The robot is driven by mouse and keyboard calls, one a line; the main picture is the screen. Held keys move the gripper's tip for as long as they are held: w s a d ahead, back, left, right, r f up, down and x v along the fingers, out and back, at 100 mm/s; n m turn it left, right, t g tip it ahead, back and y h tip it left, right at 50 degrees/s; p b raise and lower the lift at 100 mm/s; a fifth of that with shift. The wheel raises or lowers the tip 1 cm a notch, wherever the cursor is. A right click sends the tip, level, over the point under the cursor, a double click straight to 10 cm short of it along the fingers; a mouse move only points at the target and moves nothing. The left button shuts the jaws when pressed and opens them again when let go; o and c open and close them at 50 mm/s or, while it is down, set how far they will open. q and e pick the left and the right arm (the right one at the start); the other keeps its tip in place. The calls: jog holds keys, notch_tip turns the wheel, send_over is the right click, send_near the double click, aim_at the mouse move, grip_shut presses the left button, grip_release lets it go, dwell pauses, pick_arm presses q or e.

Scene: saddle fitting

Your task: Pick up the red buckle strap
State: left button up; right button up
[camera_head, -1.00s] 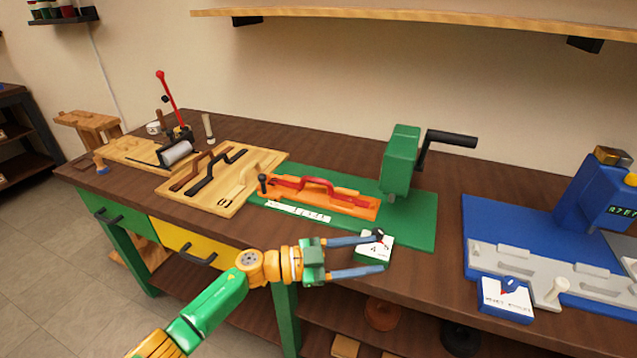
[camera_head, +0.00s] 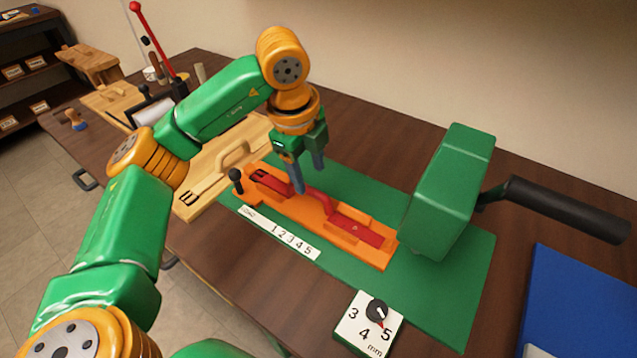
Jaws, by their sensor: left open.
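The red buckle strap (camera_head: 355,228) lies along an orange fixture (camera_head: 290,223) on the green mat. Its middle rises in a raised loop, partly hidden by my gripper. My left gripper (camera_head: 309,179) points down over the strap's raised middle, with its fingers apart. One finger is in front of the strap and the other is behind it. I cannot tell if they touch it. My right gripper is not in view.
A green press with a black crank (camera_head: 568,208) stands right of the fixture. A dial box (camera_head: 368,322) is at the mat's front. A number strip (camera_head: 280,235) and a black knob (camera_head: 236,177) sit beside the fixture. A wooden board (camera_head: 205,176) lies left.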

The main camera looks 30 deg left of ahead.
aim_at(312, 189)
pick_arm(q)
jog(key=shift+s+d+f+p, duration=0.1)
jog(key=shift+s+f+p, duration=0.2)
jog(key=shift+f, duration=0.3)
jog(key=shift+s+d+f+p, duration=0.15)
jog(key=shift+f+p, duration=0.15)
jog(key=shift+f, duration=0.3)
jog(key=f, duration=0.3)
jog(key=shift+w, duration=0.4)
jog(key=shift+w+f, duration=0.2)
jog(key=shift+s+r, duration=0.1)
jog(key=shift+s, duration=0.05)
jog(key=c, duration=0.9)
grip_shut()
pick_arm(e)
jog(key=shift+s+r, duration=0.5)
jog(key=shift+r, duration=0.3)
pick_arm(q)
jog(key=shift+r, duration=0.1)
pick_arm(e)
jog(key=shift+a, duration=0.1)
